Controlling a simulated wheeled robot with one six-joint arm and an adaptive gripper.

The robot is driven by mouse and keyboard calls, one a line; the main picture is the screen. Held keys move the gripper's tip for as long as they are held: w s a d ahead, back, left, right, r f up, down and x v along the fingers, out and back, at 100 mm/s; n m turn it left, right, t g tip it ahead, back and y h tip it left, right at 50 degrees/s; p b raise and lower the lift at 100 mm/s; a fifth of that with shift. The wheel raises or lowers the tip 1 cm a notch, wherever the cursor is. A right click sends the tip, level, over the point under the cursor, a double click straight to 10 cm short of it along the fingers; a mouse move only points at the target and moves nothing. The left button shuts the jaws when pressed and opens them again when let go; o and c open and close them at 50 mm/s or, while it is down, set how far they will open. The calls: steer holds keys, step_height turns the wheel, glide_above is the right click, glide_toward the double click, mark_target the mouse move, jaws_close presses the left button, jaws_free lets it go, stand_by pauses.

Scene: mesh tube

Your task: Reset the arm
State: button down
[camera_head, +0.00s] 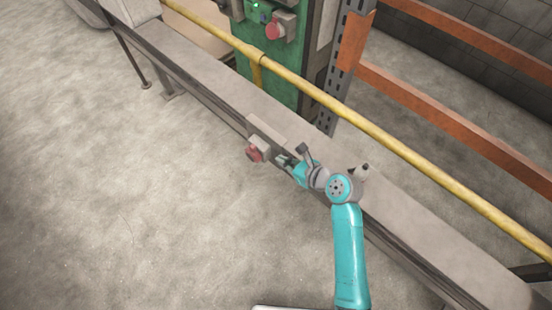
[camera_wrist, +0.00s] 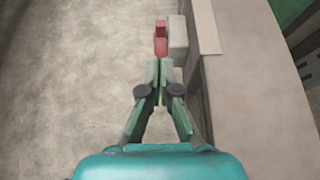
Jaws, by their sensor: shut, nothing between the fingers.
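My gripper (camera_head: 281,160) is at the end of my teal arm, over the near edge of the grey conveyor-like beam (camera_head: 420,230). In the wrist view, the fingers of my gripper (camera_wrist: 159,66) meet at the tips with nothing between them. A red part (camera_head: 256,150) on a grey box is fixed to the side of the beam, just beyond my fingertips. It also shows in the wrist view as a red part (camera_wrist: 160,46) straight ahead of the tips. I cannot tell whether the tips touch it.
A yellow rail (camera_head: 385,137) runs along the far side of the beam. Behind it stand a green cabinet (camera_head: 284,67) with a red button (camera_head: 273,31) and an orange rack beam (camera_head: 440,115). The concrete floor (camera_head: 130,210) at left is clear.

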steer(key=shift+s+d+r, duration=0.35)
steer(key=shift+r, duration=0.05)
stand_by(0.4)
